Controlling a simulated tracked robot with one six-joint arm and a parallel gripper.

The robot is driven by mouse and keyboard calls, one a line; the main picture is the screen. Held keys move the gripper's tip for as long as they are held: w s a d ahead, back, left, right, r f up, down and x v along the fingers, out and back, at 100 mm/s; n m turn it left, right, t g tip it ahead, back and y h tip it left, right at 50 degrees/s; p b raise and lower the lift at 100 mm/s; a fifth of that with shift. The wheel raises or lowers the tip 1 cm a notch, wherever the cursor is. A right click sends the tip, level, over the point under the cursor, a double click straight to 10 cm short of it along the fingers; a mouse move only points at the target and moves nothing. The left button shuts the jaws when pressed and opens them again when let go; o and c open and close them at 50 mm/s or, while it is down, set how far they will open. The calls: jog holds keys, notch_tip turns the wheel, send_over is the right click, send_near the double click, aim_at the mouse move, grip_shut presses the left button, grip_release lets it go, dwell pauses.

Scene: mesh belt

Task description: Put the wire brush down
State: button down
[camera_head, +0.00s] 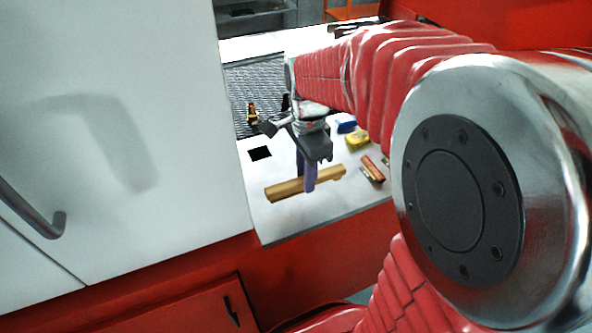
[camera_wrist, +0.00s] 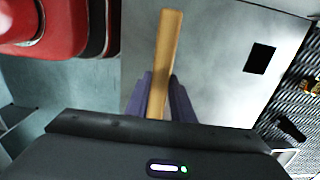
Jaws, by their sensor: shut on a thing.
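The wire brush (camera_head: 284,190) shows as a long light-wood bar lying across my gripper (camera_head: 309,180) in the head view. My gripper is shut on it, with purple-grey fingers around its middle. In the wrist view the brush (camera_wrist: 166,55) points up and away between the two fingers (camera_wrist: 165,98). Its bristles do not show. It is over the white counter (camera_head: 300,225), near the front edge; I cannot tell whether it touches the surface.
A black square (camera_head: 260,153) marks the counter to the left. Yellow (camera_head: 357,140) and blue (camera_head: 346,123) items and a red-brown item (camera_head: 373,170) lie to the right. The mesh belt (camera_head: 255,80) runs behind, with a small brass-coloured object (camera_head: 253,113) near its front.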

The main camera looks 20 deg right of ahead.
jog(key=shift+f, duration=0.1)
jog(key=shift+f, duration=1.75)
jog(key=c, duration=1.5)
grip_release()
jog(key=shift+f, duration=0.1)
jog(key=shift+c, duration=0.2)
notch_tip(320, 180, up, 12)
jog(key=shift+r, duration=0.15)
jog(key=shift+s, duration=0.1)
